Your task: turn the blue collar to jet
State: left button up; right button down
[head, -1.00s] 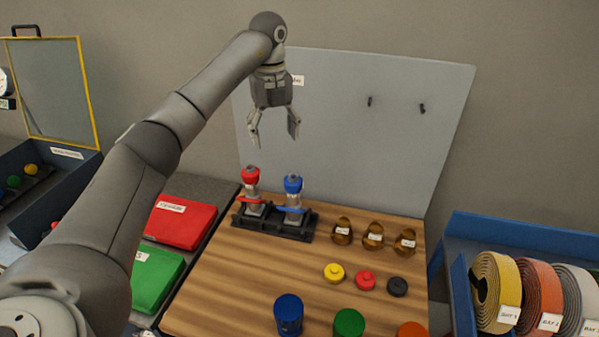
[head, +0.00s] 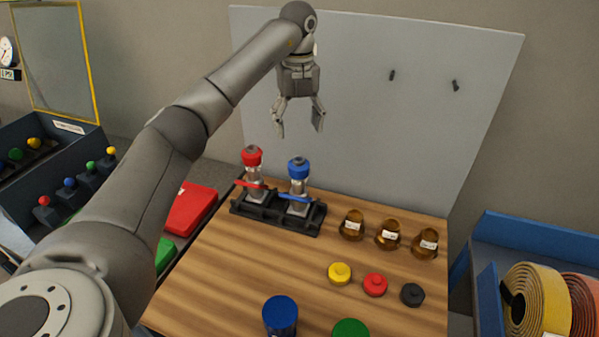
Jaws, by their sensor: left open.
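The blue collar (head: 299,168) sits on top of an upright metal nozzle with a blue lever, in the right slot of a black holder (head: 262,213) on the wooden table. A matching nozzle with a red collar (head: 252,156) stands just left of it in the same holder. My left gripper (head: 299,132) is open and empty, pointing down. In the picture it hangs just above the blue collar, apart from it. My right gripper is not in view.
Several amber bottles (head: 388,236) stand right of the holder. Yellow, red and black caps (head: 411,295) lie in front of them. A blue cup (head: 280,315) is at the front. A grey board (head: 400,120) rises behind. A blue rack with hose rolls (head: 537,296) is at right.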

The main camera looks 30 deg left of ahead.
aim_at(298, 158)
pick_arm(q)
jog(key=shift+w+f, duration=0.15)
jog(key=shift+f, duration=1)
notch_tip(298, 158, down, 9)
jog(key=shift+r+p, duration=0.1)
jog(key=shift+p, duration=0.8)
jog(key=shift+f, duration=0.5)
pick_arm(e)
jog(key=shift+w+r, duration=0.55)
pick_arm(q)
jog(key=shift+c, duration=0.3)
jog(key=c, duration=1)
